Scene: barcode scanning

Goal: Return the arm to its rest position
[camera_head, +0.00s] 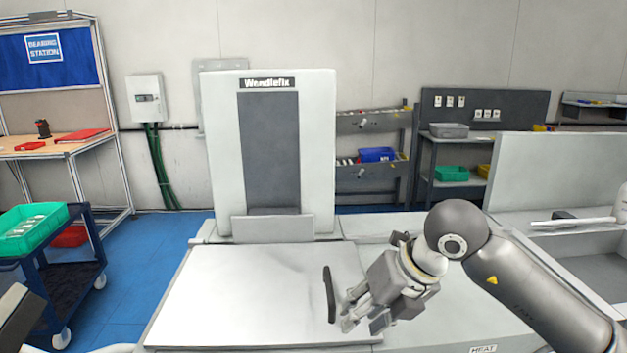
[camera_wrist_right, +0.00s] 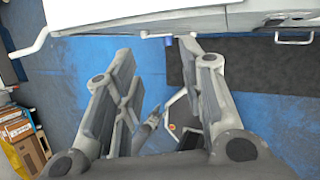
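My right arm (camera_head: 530,285) comes in from the right edge in the head view and bends at a round grey joint. My right gripper (camera_head: 353,310) hangs over the right part of the white work surface (camera_head: 240,300), pointing down and to the left. Its fingers are spread, and nothing is seen between them. In the right wrist view the right gripper (camera_wrist_right: 158,60) shows two fingers wide apart with blue floor behind the gap. My left gripper cannot be made out in either view.
A tall white machine panel (camera_head: 318,150) stands behind the work surface. A dark cart (camera_head: 70,285) with a green bin (camera_head: 35,240) stands at left. A white-walled station (camera_head: 560,170) is at right. Shelves line the back wall. Most of the work surface is bare.

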